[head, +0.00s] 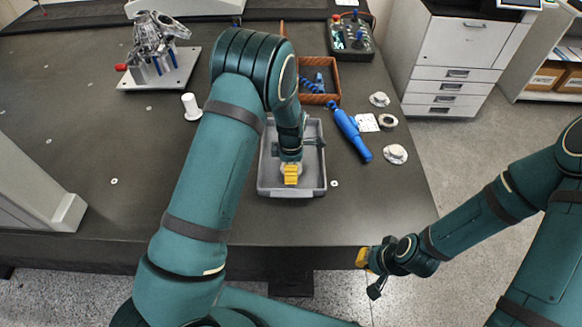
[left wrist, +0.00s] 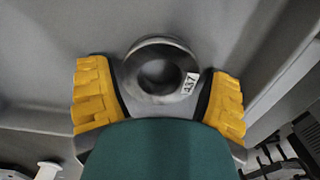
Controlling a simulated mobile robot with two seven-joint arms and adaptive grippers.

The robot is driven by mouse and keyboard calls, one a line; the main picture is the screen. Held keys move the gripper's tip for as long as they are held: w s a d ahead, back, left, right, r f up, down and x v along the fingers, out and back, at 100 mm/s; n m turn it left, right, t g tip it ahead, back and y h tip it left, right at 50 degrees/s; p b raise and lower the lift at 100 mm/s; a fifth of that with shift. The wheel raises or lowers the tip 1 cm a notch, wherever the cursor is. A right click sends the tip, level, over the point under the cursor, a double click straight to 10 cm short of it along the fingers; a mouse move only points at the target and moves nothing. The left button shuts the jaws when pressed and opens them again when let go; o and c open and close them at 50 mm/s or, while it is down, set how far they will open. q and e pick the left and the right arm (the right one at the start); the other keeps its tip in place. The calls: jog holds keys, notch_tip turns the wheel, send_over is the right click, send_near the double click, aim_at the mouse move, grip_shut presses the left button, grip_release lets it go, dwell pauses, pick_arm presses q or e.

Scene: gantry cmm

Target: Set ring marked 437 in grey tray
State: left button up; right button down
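The ring marked 437 (left wrist: 161,71) is grey, with a white label reading 437 on its right side in the left wrist view. It appears to lie flat on the floor of the grey tray (head: 262,178). My left gripper (head: 290,174) is low inside the tray. In the left wrist view its yellow fingers (left wrist: 160,92) are spread on either side of the ring, with gaps between them and the ring. In the head view the arm and fingers mostly hide the ring. My right gripper (head: 363,258) hangs off the front table edge; its finger opening is unclear.
Right of the tray lie a blue tool (head: 350,133), a dark ring (head: 388,121) and two pale round parts (head: 395,154) (head: 379,99). Behind stand a brown bin (head: 320,66) and a control box (head: 351,40). A white spool (head: 191,107) and a metal fixture (head: 158,70) stand left.

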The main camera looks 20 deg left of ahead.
pick_arm(q)
jog(key=shift+o, duration=0.5)
jog(key=shift+r, duration=0.25)
notch_tip(320, 180, up, 12)
jog(key=p, duration=0.3)
jog(key=shift+f, duration=0.2)
